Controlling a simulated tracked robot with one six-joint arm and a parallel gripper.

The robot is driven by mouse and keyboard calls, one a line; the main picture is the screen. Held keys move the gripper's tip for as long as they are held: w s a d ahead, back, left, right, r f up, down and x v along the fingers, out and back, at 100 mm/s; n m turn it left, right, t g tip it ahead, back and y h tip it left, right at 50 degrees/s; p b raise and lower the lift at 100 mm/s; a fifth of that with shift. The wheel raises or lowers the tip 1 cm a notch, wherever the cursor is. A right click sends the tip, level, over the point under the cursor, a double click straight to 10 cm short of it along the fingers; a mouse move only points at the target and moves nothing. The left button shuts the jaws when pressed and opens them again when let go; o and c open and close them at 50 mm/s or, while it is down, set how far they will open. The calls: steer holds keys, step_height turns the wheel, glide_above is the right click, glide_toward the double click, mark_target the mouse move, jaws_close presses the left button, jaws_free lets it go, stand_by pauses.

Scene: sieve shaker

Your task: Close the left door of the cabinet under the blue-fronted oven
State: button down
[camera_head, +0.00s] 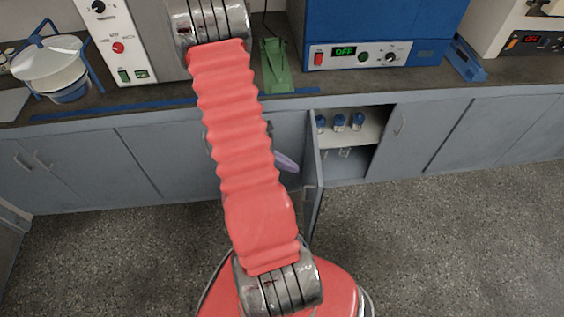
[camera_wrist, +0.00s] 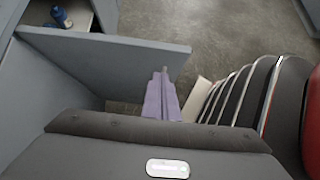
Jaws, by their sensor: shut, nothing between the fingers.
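The blue-fronted oven (camera_head: 375,30) stands on the counter in the head view. In the cabinet below it, the grey left door (camera_head: 313,185) stands swung out into the room, seen nearly edge-on. It also shows in the wrist view as a grey panel (camera_wrist: 110,52). My gripper (camera_head: 287,162) has purple fingers, partly hidden by my arm. It is to the left of the door, on its outer side. In the wrist view my gripper (camera_wrist: 163,75) is shut and empty, its tips close to the door's outer face; I cannot tell whether they touch.
Small blue-capped bottles (camera_head: 340,122) stand on the shelf (camera_head: 370,128) inside the open cabinet. The cabinet front to its right (camera_head: 410,135) is shut. A green stand (camera_head: 276,68) is on the counter (camera_head: 190,98). The speckled floor (camera_head: 430,235) at right is clear.

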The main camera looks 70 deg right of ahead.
mark_target(317, 174)
steer(key=shift+s+d+f, duration=0.35)
steer(key=shift+s+d, duration=0.1)
steer(key=shift+s, duration=0.45)
steer(key=shift+s+d+f, duration=0.3)
steer(key=shift+s+d, duration=0.1)
steer(key=shift+s, duration=0.55)
steer(key=shift+s+d+f, duration=0.35)
steer(key=shift+s+d, duration=0.1)
steer(key=shift+s, duration=0.45)
steer(key=shift+a, duration=0.3)
steer(key=shift+d, duration=0.2)
steer(key=shift+s+d, duration=0.1)
